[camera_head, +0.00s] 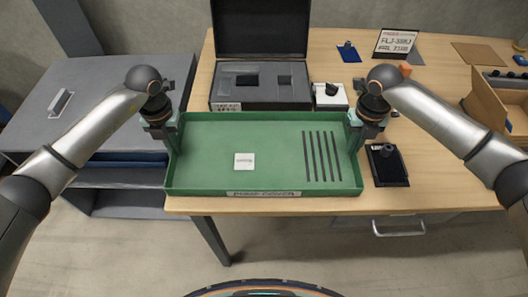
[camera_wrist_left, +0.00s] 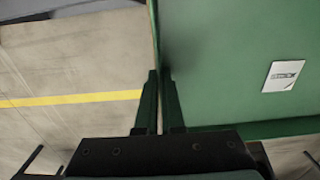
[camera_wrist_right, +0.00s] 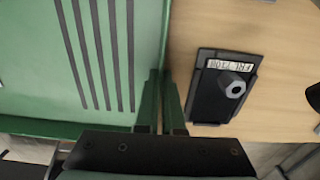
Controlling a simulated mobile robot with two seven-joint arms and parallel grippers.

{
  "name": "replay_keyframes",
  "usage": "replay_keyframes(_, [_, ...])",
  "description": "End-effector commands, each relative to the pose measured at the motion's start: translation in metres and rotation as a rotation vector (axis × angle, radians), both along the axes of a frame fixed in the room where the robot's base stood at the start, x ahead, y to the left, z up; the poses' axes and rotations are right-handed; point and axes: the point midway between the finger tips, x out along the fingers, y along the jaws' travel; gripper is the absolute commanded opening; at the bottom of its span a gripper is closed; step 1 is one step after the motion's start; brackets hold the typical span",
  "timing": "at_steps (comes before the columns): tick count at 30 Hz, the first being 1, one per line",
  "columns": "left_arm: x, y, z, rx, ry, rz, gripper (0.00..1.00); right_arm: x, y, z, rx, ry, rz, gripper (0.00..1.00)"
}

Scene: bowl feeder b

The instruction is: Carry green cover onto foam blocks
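The green cover (camera_head: 275,178) is a wide, shallow, tray-like piece with raised walls, dark slots at its right and a white label inside. It lies level at the table's front edge; I cannot tell whether it touches the table. My left gripper (camera_head: 171,142) has its fingers on either side of the cover's left wall, also in the left wrist view (camera_wrist_left: 159,75). My right gripper (camera_head: 356,142) straddles the right wall the same way, also in the right wrist view (camera_wrist_right: 163,75). Both look closed on the walls. I cannot make out foam blocks; the cover hides the tabletop under it.
An open dark case (camera_head: 225,82) with a raised lid stands behind the cover, with a small white box (camera_head: 330,98) beside it. A black tray (camera_head: 402,177) sits close to the cover's right. A grey cabinet (camera_head: 105,80) stands left. A wooden box (camera_head: 480,102) is far right.

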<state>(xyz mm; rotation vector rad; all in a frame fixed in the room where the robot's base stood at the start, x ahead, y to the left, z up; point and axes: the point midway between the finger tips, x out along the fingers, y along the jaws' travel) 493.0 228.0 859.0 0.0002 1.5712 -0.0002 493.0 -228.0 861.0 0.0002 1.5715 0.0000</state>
Motion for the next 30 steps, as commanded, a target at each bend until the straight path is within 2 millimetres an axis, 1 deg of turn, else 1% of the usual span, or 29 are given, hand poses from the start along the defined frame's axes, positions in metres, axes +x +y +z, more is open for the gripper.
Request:
replay_keyframes(11, [0.001, 0.000, 0.009, -0.001, -0.004, 0.000, 0.00, 0.001, 0.000, 0.010, 0.001, -0.004, -0.001, 0.00])
replay_keyframes(24, [0.001, 0.000, 0.045, -0.001, -0.003, 0.000, 0.00, 0.001, 0.000, 0.045, 0.001, -0.004, -0.001, 0.00])
replay_keyframes(30, [0.001, 0.000, 0.052, -0.001, -0.003, 0.000, 0.00, 0.001, 0.000, 0.052, 0.001, -0.003, -0.001, 0.00])
